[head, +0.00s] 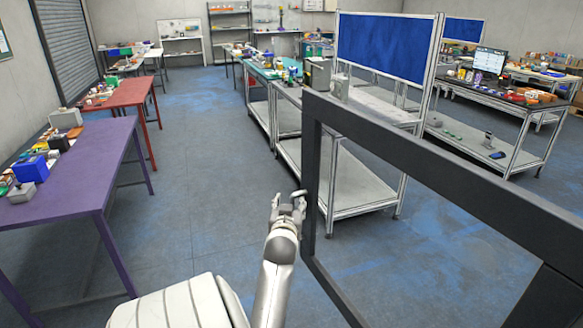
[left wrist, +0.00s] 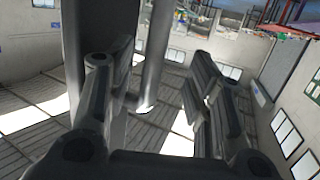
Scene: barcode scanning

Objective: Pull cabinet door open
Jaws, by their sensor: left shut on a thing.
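The cabinet door (head: 420,168) shows as a dark frame on the right of the head view, with the floor visible through its opening. My left gripper (head: 289,203) is at the door's left upright, in the lower middle of the head view. In the left wrist view, a grey bar-like handle (left wrist: 156,50) stands between the two fingers of my left gripper (left wrist: 152,85), beside the dark door upright (left wrist: 85,35). My left gripper is shut on this handle. The handle is mostly hidden in the head view. My right gripper is not in view.
A purple table (head: 85,165) with small boxes stands at the left, and a red table (head: 125,95) is behind it. Grey metal carts (head: 350,185) stand beyond the door. The floor (head: 215,190) left of the door is clear.

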